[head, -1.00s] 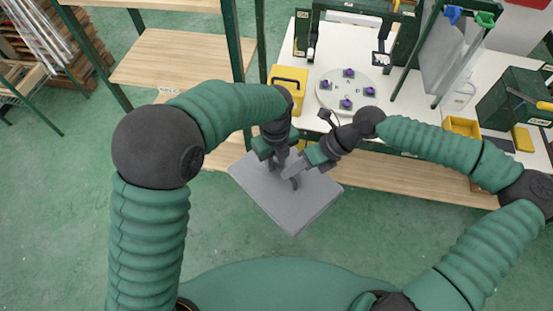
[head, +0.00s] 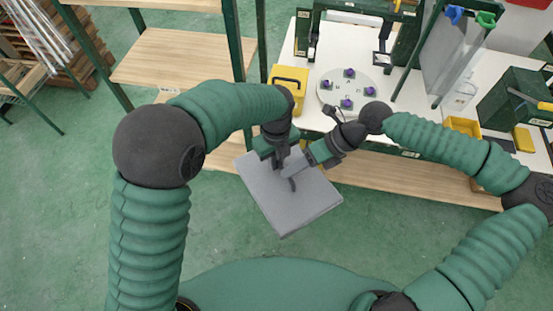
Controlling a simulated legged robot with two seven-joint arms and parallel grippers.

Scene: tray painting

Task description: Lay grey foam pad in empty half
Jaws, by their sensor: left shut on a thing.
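A flat grey slab (head: 286,207), which looks like the grey foam pad, is held in the air in front of me, above the green floor. My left gripper (head: 281,163) is over the slab's far part and is shut on it. My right gripper (head: 296,171) comes in from the right and overlaps the slab's upper face close beside the left one. Its fingertips blend with the grey slab, so I cannot tell how they stand. I cannot make out a container with an empty half in this view.
A white table (head: 302,119) at the back holds a round plate (head: 333,99) with several small purple-topped pieces, a yellow box (head: 290,78) and a yellow bin (head: 463,126). A wooden shelf (head: 178,57) stands at the left. Open green floor (head: 60,215) lies left of my arms.

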